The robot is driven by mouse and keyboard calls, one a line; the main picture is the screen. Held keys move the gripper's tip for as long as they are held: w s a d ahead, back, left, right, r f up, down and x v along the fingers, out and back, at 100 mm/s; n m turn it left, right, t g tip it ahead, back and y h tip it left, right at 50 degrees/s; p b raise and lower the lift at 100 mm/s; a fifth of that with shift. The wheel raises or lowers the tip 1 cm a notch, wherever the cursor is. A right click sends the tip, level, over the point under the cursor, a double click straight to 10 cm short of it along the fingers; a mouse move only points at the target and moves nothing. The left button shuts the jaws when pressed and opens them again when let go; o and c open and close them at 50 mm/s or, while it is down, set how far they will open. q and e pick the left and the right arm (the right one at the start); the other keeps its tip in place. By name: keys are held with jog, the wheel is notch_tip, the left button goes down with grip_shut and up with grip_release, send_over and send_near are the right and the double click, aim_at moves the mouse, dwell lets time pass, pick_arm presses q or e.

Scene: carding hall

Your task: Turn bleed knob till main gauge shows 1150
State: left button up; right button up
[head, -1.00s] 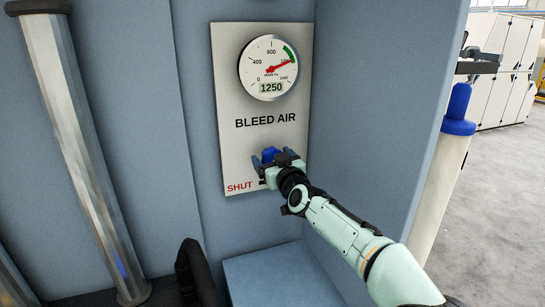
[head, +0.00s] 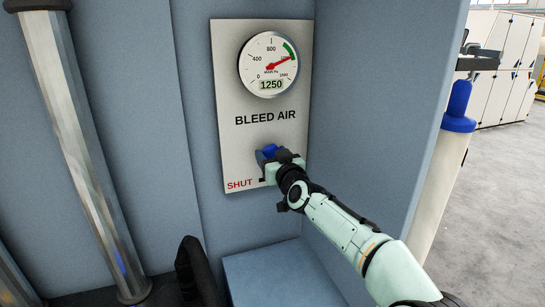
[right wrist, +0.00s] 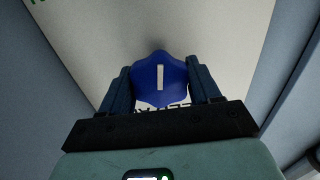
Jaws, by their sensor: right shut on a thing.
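The bleed knob (head: 268,150) is blue and sits low on a pale panel under the words BLEED AIR. In the right wrist view the knob (right wrist: 160,78) carries a white pointer line that runs straight up the picture. My right gripper (head: 270,158) is shut on the knob, with one dark finger on each side of it. The main gauge (head: 268,64) is above, its red needle near the green band and its digital display reading 1250. Red SHUT lettering is at the panel's lower left; my gripper and wrist cover the lower right. My left gripper is out of view.
The panel (head: 232,110) is in a blue-grey recess, with a side wall (head: 375,110) close on the right and a ledge (head: 275,275) below. A metal tube (head: 75,140) stands on the left. A white post with a blue top (head: 458,110) stands beyond the right wall.

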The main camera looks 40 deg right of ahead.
jog(key=m, duration=0.5)
jog(key=shift+b, duration=0.4)
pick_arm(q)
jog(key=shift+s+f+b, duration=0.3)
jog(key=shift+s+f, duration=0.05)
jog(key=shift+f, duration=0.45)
pick_arm(e)
jog(key=m, duration=0.5)
jog(key=shift+m, duration=0.4)
jog(key=o, duration=1)
jog(key=shift+s, duration=0.1)
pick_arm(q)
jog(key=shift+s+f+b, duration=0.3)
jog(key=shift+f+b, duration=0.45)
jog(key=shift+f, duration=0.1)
pick_arm(e)
jog(key=v, duration=1.3)
jog(key=shift+s, duration=0.1)
